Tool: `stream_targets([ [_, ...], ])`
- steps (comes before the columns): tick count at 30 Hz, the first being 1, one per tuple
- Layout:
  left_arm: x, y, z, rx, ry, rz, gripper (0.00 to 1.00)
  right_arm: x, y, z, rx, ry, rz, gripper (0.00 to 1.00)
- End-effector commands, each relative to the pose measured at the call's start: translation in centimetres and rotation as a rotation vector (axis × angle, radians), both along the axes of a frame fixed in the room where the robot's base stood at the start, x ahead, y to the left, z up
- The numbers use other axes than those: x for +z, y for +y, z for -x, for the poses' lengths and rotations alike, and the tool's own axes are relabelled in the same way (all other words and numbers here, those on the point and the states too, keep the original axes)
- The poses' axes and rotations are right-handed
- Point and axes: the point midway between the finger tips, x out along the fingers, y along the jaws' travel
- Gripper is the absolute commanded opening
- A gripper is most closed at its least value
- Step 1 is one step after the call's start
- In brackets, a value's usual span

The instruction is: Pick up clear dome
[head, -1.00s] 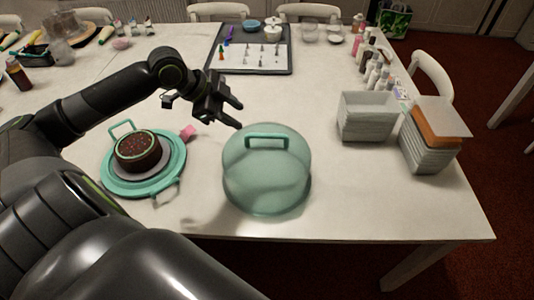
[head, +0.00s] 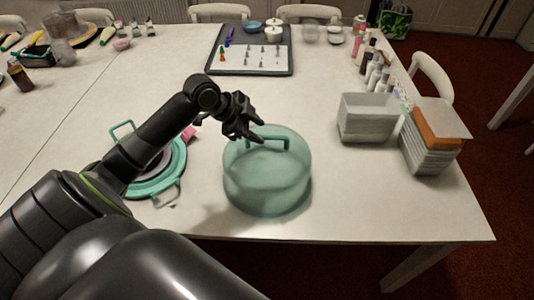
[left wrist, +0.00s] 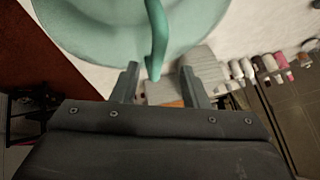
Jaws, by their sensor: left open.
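The clear dome (head: 267,185) is a greenish see-through cover with a teal handle (head: 268,139) on top. It stands on the white table near the front edge. My left gripper (head: 256,131) is open at the left end of the handle, above the dome. In the left wrist view the dome (left wrist: 110,30) fills the upper left. The handle (left wrist: 157,40) reaches down toward the gap between the fingers of the open left gripper (left wrist: 157,84). I cannot tell whether the fingers touch it. My right gripper is not in view.
Grey stacked containers (head: 366,118) and a stack with an orange layer (head: 435,135) stand on the right. A dark tray (head: 250,50) lies at the back.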

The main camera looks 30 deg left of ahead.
Motion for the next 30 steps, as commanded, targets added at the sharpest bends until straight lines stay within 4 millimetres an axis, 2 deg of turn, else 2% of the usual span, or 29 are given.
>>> stream_targets([
  [13,-3.5,-1.9,-2.0,0.000,0.001,0.004,0.40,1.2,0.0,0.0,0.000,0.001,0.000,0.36],
  [23,-4.0,-2.0,-2.3,0.000,0.000,0.000,0.40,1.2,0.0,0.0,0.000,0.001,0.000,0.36],
  [30,-4.0,-2.0,-2.3,0.000,-0.001,0.001,0.10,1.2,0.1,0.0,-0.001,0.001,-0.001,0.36],
])
